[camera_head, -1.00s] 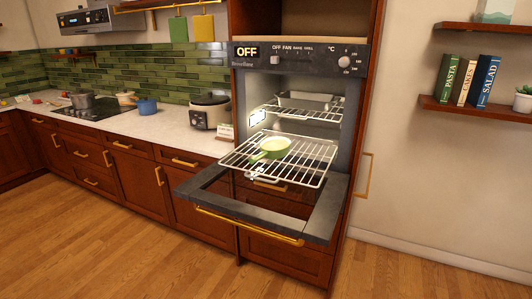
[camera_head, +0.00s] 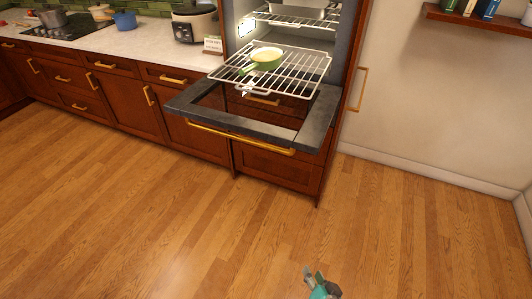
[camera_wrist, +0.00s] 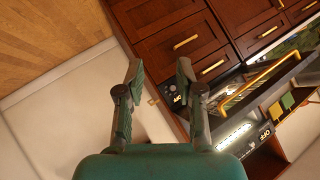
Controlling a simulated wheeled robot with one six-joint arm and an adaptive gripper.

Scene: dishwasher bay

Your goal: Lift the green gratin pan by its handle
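The green gratin pan (camera_head: 264,60) rests on the pulled-out upper-side wire rack (camera_head: 300,71) of the oven in the head view. Its inside is pale, and its short handle (camera_head: 246,70) points to the left and front. My gripper (camera_head: 318,278) shows at the bottom edge of the head view, low over the floor and well apart from the pan. In the wrist view my gripper (camera_wrist: 160,70) has its two fingers spread with nothing between them. I cannot make out the pan in the wrist view.
The oven door (camera_head: 318,122) hangs open below the rack, with a brass handle (camera_head: 240,138) along its front. A second rack (camera_head: 290,20) inside holds a metal tray. A slow cooker (camera_head: 194,24) stands on the left counter. The wooden floor ahead is clear.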

